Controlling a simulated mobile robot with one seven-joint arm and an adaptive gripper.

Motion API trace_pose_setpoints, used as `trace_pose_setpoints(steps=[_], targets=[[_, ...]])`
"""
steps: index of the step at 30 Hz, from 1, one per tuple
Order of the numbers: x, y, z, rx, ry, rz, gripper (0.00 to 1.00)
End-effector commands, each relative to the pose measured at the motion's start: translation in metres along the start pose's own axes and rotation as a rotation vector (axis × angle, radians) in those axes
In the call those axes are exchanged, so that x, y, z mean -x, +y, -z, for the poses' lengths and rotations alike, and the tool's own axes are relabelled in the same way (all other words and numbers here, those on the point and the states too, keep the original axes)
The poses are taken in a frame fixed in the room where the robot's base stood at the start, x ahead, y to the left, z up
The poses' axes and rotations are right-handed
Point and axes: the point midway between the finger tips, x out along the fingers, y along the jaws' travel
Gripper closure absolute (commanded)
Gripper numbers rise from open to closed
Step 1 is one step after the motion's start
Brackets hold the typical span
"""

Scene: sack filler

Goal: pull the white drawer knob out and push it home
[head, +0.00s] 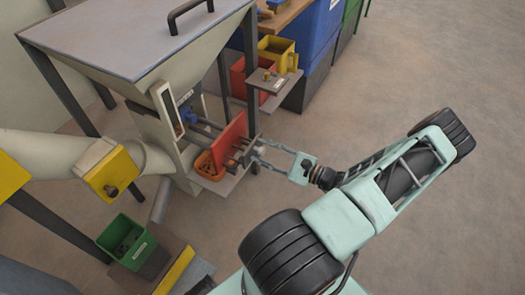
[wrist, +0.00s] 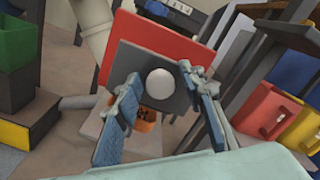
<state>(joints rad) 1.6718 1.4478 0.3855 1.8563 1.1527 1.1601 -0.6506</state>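The white drawer knob (wrist: 160,82) is round and sits on a grey plate (wrist: 128,62) in front of a red panel (wrist: 120,27) in the wrist view. My gripper (wrist: 155,85) is open, with one finger to the left of the knob and one to the right. Gaps show between the knob and both fingers, so it looks unheld. In the head view my gripper (head: 262,153) reaches left to the front of the machine, beside the red panel (head: 230,140). The knob is small and partly hidden by the fingers there.
An orange bin (head: 208,167) sits below the red panel. A small shelf (head: 275,82) and a dark post (head: 252,70) stand close behind my gripper. Red (wrist: 265,108) and yellow (wrist: 302,128) bins are at the right in the wrist view. The floor at right is open.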

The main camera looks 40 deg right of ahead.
Motion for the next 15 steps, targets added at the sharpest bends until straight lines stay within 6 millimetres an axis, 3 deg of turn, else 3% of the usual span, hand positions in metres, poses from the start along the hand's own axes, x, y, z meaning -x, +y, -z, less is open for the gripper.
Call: trace_pose_setpoints(steps=[10,15], targets=[[0.004,0.000,0.000,0.000,0.000,0.001,0.60],[0.028,-0.001,0.000,0.002,0.003,0.001,0.60]])
